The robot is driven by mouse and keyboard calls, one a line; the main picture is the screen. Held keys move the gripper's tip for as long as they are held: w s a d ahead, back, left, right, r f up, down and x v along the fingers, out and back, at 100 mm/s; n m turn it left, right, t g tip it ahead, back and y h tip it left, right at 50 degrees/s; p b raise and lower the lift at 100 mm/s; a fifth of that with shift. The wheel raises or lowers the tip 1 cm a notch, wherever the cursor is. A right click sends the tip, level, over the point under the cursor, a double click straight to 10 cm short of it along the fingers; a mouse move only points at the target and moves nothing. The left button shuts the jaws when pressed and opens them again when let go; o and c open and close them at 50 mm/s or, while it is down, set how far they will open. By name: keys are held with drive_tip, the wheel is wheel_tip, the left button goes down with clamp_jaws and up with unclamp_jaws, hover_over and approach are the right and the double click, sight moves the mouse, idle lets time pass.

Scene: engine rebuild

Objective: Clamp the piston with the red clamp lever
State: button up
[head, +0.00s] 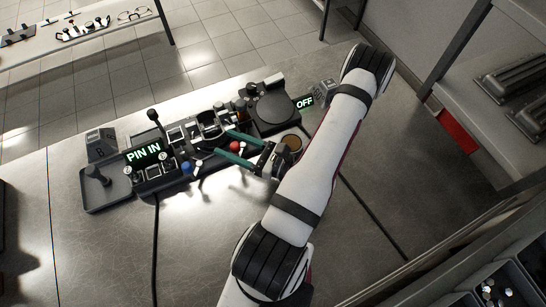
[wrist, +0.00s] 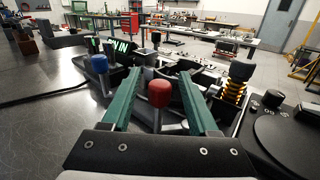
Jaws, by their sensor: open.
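The red clamp lever has a round red knob (head: 234,146) on the dark fixture on the bench. In the wrist view the red knob (wrist: 160,93) stands between the two green fingers of my gripper (wrist: 158,76), with a visible gap on each side. My gripper (head: 223,141) also shows in the head view, open and low over the fixture, its fingers pointing left. I cannot clearly pick out the piston among the dark fixture parts; the area beyond my fingertips is partly hidden.
A blue knob (wrist: 99,64) stands left of my fingers. A lit "PIN IN" sign (head: 144,154) and a black-knobbed lever (head: 153,115) are at the fixture's left. A round dark turntable (head: 272,108) and an "OFF" sign (head: 304,102) are at the right. The front bench surface is clear.

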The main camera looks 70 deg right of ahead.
drive_tip(key=s, duration=0.9)
drive_tip(key=s+a, duration=0.1)
drive_tip(key=s, duration=0.3)
drive_tip(key=shift+s+a, duration=0.1)
drive_tip(key=shift+s, duration=0.2)
